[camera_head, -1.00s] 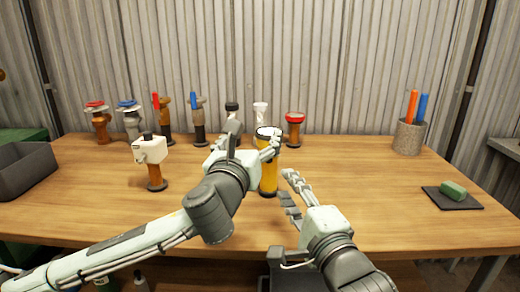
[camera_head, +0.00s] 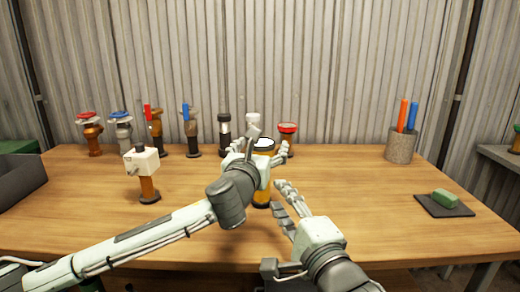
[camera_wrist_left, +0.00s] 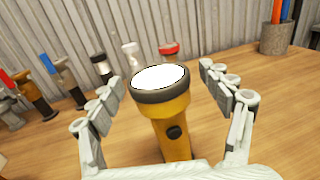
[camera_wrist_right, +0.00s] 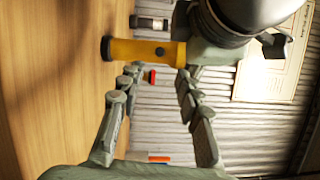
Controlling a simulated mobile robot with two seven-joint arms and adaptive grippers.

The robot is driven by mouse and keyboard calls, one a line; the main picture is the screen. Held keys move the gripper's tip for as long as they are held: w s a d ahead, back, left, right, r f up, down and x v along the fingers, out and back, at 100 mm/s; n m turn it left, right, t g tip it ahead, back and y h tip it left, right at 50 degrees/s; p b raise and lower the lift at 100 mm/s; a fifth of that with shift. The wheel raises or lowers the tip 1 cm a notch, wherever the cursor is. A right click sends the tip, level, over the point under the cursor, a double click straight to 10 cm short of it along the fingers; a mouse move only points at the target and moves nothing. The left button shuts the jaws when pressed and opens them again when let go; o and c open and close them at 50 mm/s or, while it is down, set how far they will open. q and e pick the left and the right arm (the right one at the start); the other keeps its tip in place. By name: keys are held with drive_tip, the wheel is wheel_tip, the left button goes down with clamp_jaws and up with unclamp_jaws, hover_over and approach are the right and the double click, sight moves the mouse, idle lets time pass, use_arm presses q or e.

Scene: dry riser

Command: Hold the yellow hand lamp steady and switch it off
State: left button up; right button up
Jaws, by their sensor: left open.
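The yellow hand lamp (camera_head: 262,197) stands upright on the table, its round top glowing white. In the left wrist view the lamp (camera_wrist_left: 172,112) shows a dark rim and a dark round button (camera_wrist_left: 174,132) on its side. My left gripper (camera_wrist_left: 160,80) is open, with one finger on each side of the lamp and visible gaps to it. In the head view the left gripper (camera_head: 262,150) partly hides the lamp. My right gripper (camera_head: 280,197) is open and empty, right of the lamp. In the right wrist view the lamp (camera_wrist_right: 145,50) is beyond its fingers.
Several valve fittings (camera_head: 122,130) and other lamps, including a red-topped one (camera_head: 287,128), stand along the back. A white-headed fitting (camera_head: 142,162) stands at left. A cup (camera_head: 401,147) with two markers and a green block (camera_head: 445,198) on a dark mat are at right.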

use_arm(q)
drive_tip(key=c, duration=1.5)
use_arm(e)
drive_tip(key=shift+c, duration=0.2)
use_arm(q)
drive_tip(key=shift+c, duration=0.2)
use_arm(e)
clamp_jaws()
drive_tip(key=shift+n, duration=0.7)
drive_tip(key=shift+x, duration=3)
